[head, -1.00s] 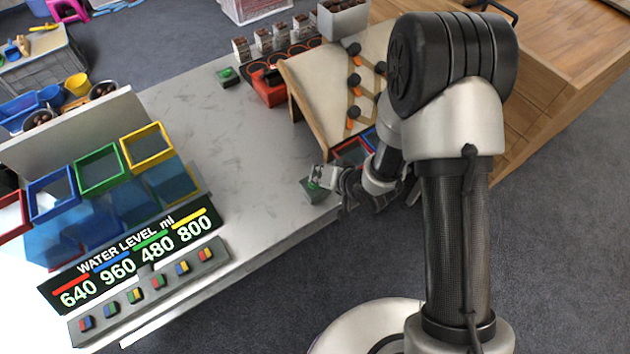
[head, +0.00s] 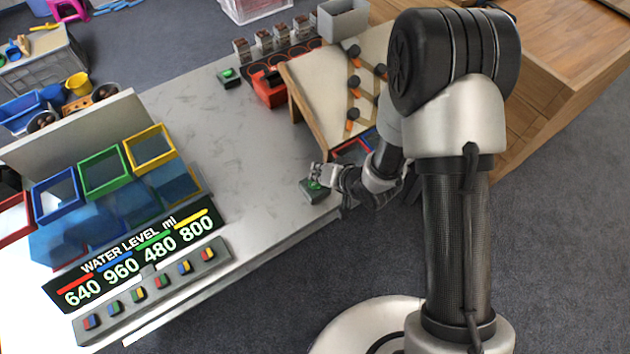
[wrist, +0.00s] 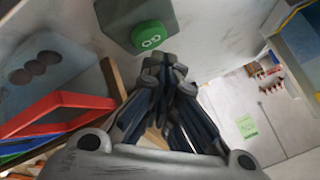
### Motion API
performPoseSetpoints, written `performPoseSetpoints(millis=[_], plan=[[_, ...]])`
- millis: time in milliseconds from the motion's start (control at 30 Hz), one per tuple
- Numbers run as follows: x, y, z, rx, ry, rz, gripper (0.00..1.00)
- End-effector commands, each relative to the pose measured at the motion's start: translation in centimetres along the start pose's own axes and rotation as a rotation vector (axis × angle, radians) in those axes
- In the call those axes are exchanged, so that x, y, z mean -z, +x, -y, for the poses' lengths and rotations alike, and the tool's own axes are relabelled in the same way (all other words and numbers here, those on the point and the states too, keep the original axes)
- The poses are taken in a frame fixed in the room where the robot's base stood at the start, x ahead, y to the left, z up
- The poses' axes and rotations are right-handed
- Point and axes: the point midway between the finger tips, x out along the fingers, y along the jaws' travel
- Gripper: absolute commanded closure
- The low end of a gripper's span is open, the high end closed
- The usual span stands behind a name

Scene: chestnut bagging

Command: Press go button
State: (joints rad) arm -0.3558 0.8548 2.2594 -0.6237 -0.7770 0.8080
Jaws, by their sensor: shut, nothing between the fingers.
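A small grey box with a green button (head: 314,186) sits on the front edge of the grey table. In the wrist view, the green button (wrist: 151,35) shows a pale marking that seems to read "GO", on its grey box (wrist: 120,15). My gripper (head: 318,170) is at this box in the head view, partly in front of it. In the wrist view, my gripper (wrist: 165,66) is shut and empty, its fingertips just below the button in the picture. Whether they touch it I cannot tell. A second green button (head: 229,74) stands farther back on the table.
A sloped board (head: 330,83) with orange-and-black pegs stands right of the buttons, with a red container (head: 269,92) beside it. Coloured-rim tanks and a water level sign (head: 135,262) are at the left. The middle tabletop (head: 205,140) is clear.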

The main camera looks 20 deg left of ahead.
Motion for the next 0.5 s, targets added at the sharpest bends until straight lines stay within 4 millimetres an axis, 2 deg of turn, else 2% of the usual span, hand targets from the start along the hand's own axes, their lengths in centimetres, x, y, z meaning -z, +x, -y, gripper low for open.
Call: performPoseSetpoints(millis=[500], plan=[[2.5, -3.4, 2.5, 0.001, 0.0, -0.001, 1.0]])
